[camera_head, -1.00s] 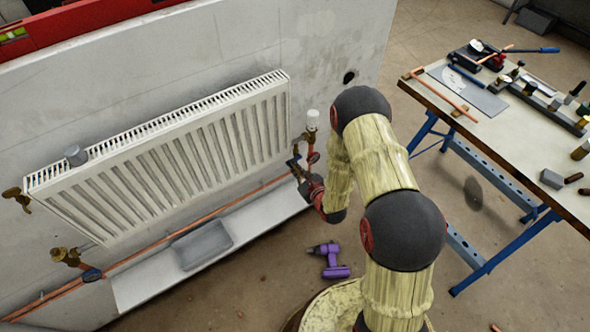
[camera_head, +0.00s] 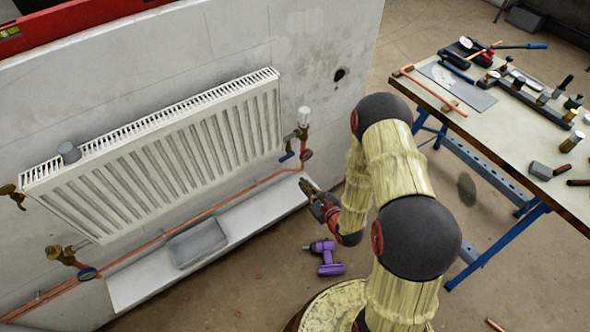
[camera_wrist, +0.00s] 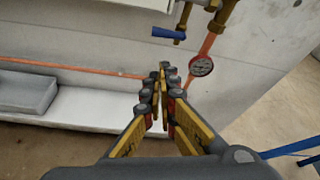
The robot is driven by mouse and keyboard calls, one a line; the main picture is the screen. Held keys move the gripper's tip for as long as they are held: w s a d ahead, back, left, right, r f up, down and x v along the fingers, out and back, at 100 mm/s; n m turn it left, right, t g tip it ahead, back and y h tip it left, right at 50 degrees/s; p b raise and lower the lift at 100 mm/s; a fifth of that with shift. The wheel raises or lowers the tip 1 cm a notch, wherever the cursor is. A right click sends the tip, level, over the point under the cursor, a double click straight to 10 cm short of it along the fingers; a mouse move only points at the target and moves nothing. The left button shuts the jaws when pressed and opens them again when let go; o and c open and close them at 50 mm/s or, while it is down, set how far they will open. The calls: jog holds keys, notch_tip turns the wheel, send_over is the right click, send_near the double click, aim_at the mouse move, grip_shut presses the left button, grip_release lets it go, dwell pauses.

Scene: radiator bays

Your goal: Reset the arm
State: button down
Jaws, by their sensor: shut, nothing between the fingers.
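My gripper (camera_head: 306,185) is at the end of my arm, just right of the right end of the white ledge below the radiator. In the wrist view its yellow and black fingers (camera_wrist: 164,80) are closed together with nothing between them. The white panel radiator (camera_head: 165,150) hangs on the wall to the left. The valve with a white head (camera_head: 303,118) stands at the radiator's right end, above and apart from my gripper. A blue lever (camera_wrist: 170,34) and a round gauge (camera_wrist: 201,66) show beyond the fingertips in the wrist view.
A grey tray-like block (camera_head: 197,243) lies on the white ledge (camera_head: 140,285). A copper pipe (camera_head: 215,208) runs along the wall. A purple drill (camera_head: 326,258) lies on the floor. A workbench (camera_head: 500,125) with tools stands at right. Floor between ledge and bench is mostly clear.

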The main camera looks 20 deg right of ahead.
jog(key=shift+s, duration=0.1)
jog(key=s+d+f+n+g+h, duration=0.1)
jog(key=s+d+f+n+g, duration=0.1)
jog(key=s+f+n+g, duration=0.6)
jog(key=s+d+n+g+h, duration=0.2)
jog(key=s+d+n+g, duration=0.15)
jog(key=s+n, duration=0.45)
jog(key=s+a+r+n+t, duration=0.1)
jog(key=s+a+r+n, duration=0.1)
jog(key=r, duration=1.4)
jog(key=s+a+r+n+t, duration=0.1)
jog(key=s+a+r+n, duration=0.2)
jog(key=r+n, duration=0.4)
jog(key=s+a+r+n+t, duration=0.1)
jog(key=s+r+n, duration=0.4)
jog(key=r, duration=1.9)
jog(key=shift+a+r, duration=0.35)
jog(key=shift+a, duration=0.45)
